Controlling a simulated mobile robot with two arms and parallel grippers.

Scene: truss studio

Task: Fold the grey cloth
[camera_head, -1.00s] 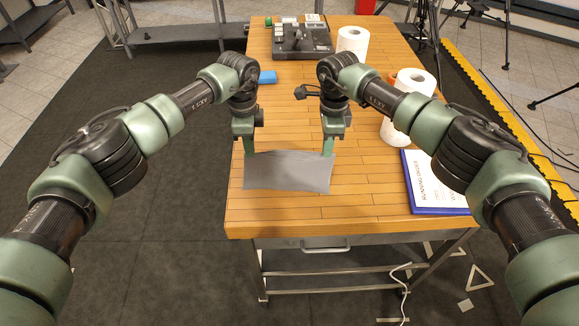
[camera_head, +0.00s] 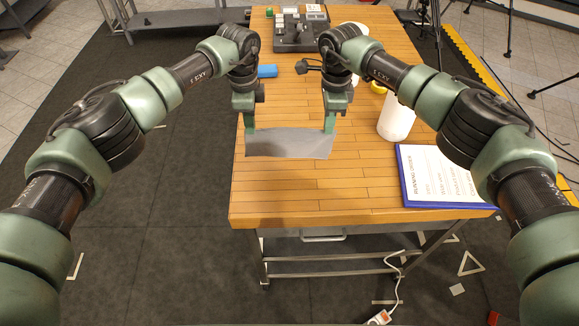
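The grey cloth (camera_head: 288,144) is near the front middle of the wooden table, spanning the space between my two grippers. My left gripper (camera_head: 249,129) is at its far left corner and my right gripper (camera_head: 329,128) is at its far right corner. Both point down, and their fingertips look closed on the cloth's far edge. The cloth's near edge is slightly wavy. I cannot tell how much of it rests on the table.
A blue-edged clipboard (camera_head: 446,178) lies at the front right of the table (camera_head: 300,195). A white roll (camera_head: 396,120) stands beside my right arm. The table front is clear.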

